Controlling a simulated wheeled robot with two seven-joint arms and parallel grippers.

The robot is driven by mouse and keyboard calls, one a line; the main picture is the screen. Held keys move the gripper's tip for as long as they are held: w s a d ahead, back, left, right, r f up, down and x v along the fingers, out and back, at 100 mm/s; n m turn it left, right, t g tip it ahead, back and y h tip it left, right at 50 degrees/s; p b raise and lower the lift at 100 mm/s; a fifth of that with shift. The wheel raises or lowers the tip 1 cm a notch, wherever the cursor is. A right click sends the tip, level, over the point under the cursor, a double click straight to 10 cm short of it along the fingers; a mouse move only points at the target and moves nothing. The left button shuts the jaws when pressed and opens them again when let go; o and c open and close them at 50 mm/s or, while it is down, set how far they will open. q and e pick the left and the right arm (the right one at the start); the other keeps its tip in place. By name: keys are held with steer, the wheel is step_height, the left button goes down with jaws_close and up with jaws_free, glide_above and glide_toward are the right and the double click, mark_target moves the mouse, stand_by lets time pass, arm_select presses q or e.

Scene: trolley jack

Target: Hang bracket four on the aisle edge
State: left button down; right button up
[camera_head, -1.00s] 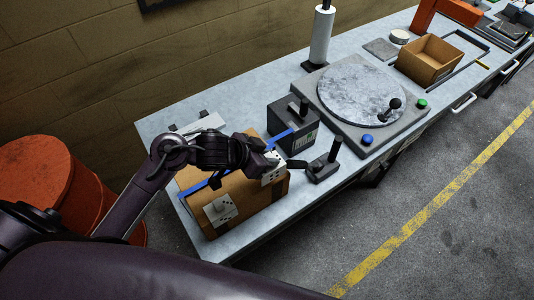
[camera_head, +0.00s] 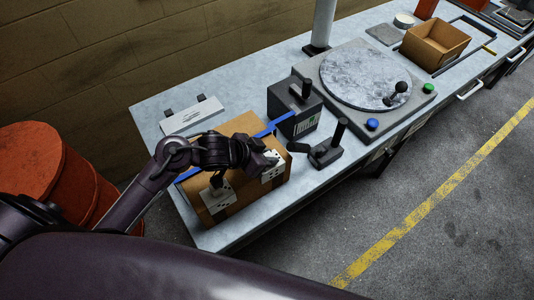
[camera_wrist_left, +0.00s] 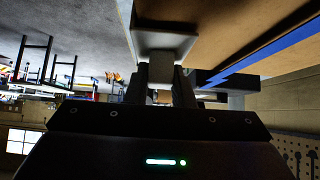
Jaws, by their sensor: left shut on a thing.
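In the left wrist view the fingers (camera_wrist_left: 160,82) close on the pale bracket (camera_wrist_left: 163,42), close beside the box. I cannot tell whether the bracket touches the box. My right gripper is out of view.
A black-handled grey block (camera_head: 294,107) and a small lever stand (camera_head: 327,152) are close right of the box. A round turntable (camera_head: 365,75) lies beyond. A white plate (camera_head: 192,116) lies behind the box. An orange drum (camera_head: 45,175) stands left. The aisle floor is clear.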

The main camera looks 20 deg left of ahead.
arm_select(q)
steer(key=shift+f, duration=0.25)
stand_by(0.5)
steer(key=c, duration=1.2)
jaws_free()
steer(key=shift+o, duration=0.2)
steer(key=v, duration=0.7)
steer(key=shift+s+a+r, duration=0.15)
steer(key=shift+s+r, duration=0.1)
steer(key=shift+s+f, duration=0.1)
